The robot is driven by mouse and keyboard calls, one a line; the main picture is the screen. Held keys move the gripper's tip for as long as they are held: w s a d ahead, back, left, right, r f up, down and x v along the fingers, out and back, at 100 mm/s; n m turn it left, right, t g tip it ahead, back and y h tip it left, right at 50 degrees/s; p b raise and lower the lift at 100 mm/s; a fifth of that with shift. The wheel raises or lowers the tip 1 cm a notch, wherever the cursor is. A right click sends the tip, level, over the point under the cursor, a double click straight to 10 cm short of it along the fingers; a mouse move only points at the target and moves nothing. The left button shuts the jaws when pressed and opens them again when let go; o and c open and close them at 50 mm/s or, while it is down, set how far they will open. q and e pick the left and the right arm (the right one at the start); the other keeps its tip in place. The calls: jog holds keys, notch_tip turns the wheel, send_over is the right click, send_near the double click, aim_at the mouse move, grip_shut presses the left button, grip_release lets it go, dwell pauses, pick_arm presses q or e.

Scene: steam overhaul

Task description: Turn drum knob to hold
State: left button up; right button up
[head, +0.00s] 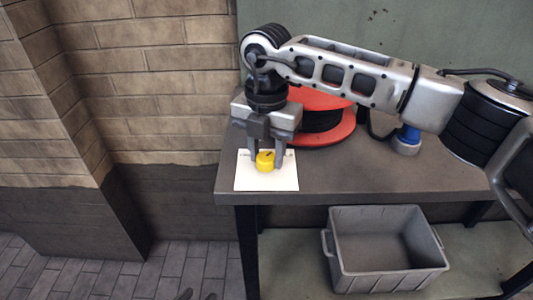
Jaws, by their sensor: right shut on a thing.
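A yellow knob (265,161) with a dark mark on its top sits on a white square plate (283,182) at the left end of the grey bench. My right gripper (265,163) points down over the plate and is shut on the knob, one finger on each side. The fine print on the plate is too small to read and partly hidden by the gripper.
The bench (400,181) carries a red reel-like object (338,131) behind my right arm and a blue-topped grey item (406,141). A grey open bin (378,258) stands on the lower shelf. A brick wall (150,90) rises to the left. The bench front is clear.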

aim_at(267, 156)
jog(key=shift+r+m, duration=0.1)
jog(key=shift+m, duration=0.8)
jog(key=o, duration=1)
notch_tip(267, 156, up, 16)
jog(key=shift+f, duration=0.1)
